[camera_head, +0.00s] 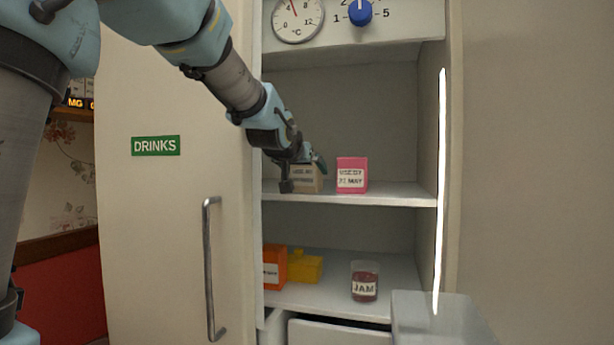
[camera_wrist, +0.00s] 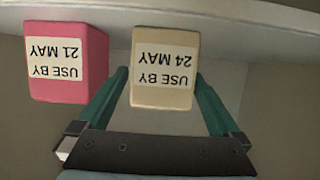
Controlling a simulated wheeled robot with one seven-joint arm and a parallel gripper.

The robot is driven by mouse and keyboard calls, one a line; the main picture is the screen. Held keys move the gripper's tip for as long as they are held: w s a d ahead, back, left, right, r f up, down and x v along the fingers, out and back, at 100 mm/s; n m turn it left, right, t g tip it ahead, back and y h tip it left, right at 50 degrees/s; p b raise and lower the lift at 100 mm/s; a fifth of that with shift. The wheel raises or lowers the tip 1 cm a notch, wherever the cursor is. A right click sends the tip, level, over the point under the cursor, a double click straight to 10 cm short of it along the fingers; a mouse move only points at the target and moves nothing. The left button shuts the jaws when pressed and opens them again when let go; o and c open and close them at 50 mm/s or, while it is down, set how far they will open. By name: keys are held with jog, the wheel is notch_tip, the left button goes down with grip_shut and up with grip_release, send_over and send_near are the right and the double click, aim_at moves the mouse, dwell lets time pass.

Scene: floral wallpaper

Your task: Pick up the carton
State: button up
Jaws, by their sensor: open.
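A beige carton (camera_wrist: 164,55) labelled USE BY 24 MAY stands on the upper fridge shelf (camera_head: 385,198); in the head view the carton (camera_head: 309,178) is partly hidden by my gripper. A pink carton (camera_wrist: 67,62) labelled USE BY 21 MAY stands beside it; in the head view it is to the right (camera_head: 352,173). My gripper (camera_wrist: 160,88) is open, with its green fingers on either side of the beige carton. The wrist view is upside down. Contact between the fingers and the carton cannot be told.
The lower shelf (camera_head: 325,298) holds an orange box (camera_head: 274,268), a yellow item (camera_head: 306,268) and a jam jar (camera_head: 364,281). The DRINKS door (camera_head: 155,200) with its handle (camera_head: 211,270) is on the left. The upper shelf is clear right of the pink carton.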

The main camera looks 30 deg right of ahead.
aim_at(310, 174)
jog(key=shift+p+x, duration=1.4)
jog(key=shift+x, duration=1.55)
jog(key=shift+w+a, duration=0.1)
jog(key=shift+w, duration=0.05)
jog(key=c, duration=1.2)
jog(key=shift+r, duration=0.1)
jog(key=shift+c, duration=0.6)
jog(key=shift+r, duration=0.15)
